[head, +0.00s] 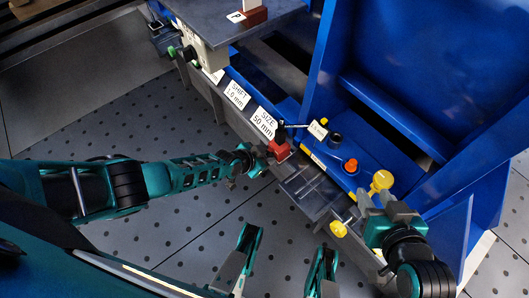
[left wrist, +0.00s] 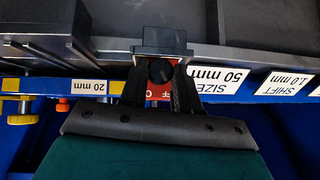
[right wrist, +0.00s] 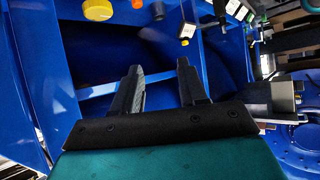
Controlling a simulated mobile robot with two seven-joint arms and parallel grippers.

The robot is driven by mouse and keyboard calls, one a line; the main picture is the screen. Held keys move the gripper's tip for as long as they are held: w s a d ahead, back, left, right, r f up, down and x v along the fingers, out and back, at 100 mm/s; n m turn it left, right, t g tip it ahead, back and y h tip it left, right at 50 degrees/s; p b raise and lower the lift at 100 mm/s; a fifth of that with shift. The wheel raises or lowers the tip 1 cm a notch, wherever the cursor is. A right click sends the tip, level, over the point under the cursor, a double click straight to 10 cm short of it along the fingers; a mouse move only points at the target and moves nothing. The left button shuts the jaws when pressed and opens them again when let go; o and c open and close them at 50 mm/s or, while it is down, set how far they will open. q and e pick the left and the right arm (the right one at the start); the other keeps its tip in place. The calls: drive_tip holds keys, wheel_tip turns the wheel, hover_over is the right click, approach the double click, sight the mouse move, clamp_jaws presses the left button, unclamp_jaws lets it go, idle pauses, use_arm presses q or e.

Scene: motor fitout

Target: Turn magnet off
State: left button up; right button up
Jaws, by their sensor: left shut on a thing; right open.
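The magnet is a red block (head: 279,149) on the front of the blue machine's ledge, below the "SIZE 50 mm" label. In the left wrist view its red face carries a round black knob (left wrist: 161,71), with partly covered white lettering below it. My left gripper (head: 262,153) reaches in from the left. In the left wrist view its fingers (left wrist: 160,85) are shut on the knob from both sides. My right gripper (head: 376,204) is beside the yellow knob at the right of the ledge. In the right wrist view its fingers (right wrist: 160,82) are apart and empty.
The blue machine (head: 400,60) fills the right side. A yellow knob (head: 382,180), an orange knob (head: 351,165) and a lower yellow knob (head: 338,228) stick out near my right gripper. A grey table (head: 225,20) bears another red block (head: 255,15).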

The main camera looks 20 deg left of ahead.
use_arm(q)
drive_tip(key=shift+w+r+t+y+p, duration=0.15)
drive_tip(key=shift+r+t+y+p, duration=0.15)
drive_tip(key=shift+t+p, duration=0.15)
drive_tip(key=shift+f+m+t+y+p, duration=0.1)
drive_tip(key=shift+m+t+y+p, duration=0.15)
drive_tip(key=shift+m+y+p, duration=0.2)
drive_tip(key=shift+s+d+f+m+t+y, duration=0.25)
drive_tip(key=shift+m+t+y, duration=0.15)
drive_tip(key=shift+m+y, duration=0.15)
use_arm(e)
drive_tip(key=shift+s+d, duration=0.3)
drive_tip(key=shift+d, duration=0.2)
drive_tip(key=shift+r, duration=0.15)
use_arm(q)
drive_tip(key=o, duration=1.1)
drive_tip(key=shift+c, duration=0.2)
use_arm(e)
drive_tip(key=shift+a, duration=0.1)
use_arm(q)
drive_tip(key=shift+s+r, duration=0.1)
drive_tip(key=shift+s, duration=0.05)
use_arm(e)
drive_tip(key=shift+r, duration=0.2)
